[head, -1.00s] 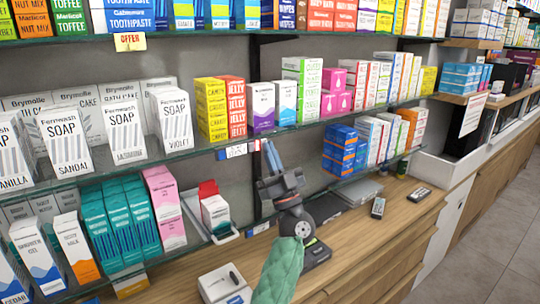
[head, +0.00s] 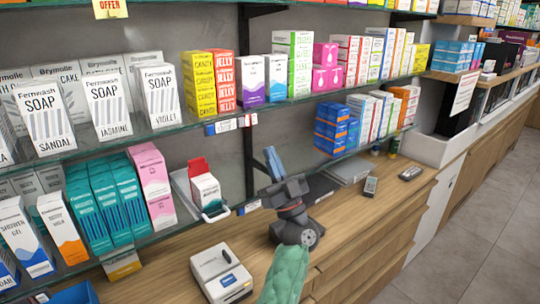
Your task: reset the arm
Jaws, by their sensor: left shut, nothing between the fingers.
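My left gripper (head: 270,157) is shut and empty. Its blue fingers point up and away, in front of the dark shelf upright and the grey back wall. My left arm with its green sleeve comes in from the bottom edge, over the wooden counter (head: 385,218). The fingers show just right of a red and white carton (head: 206,190) in a white holder on the lower shelf, with a gap between them in the picture. My right gripper is not in view.
Glass shelves with soap cartons (head: 110,105) and other boxes run along the wall. A white device (head: 221,272) stands on the counter left of my arm. A blue container (head: 75,292) shows at the lower left. Two small handsets (head: 371,187) (head: 410,173) lie farther right. The floor at right is clear.

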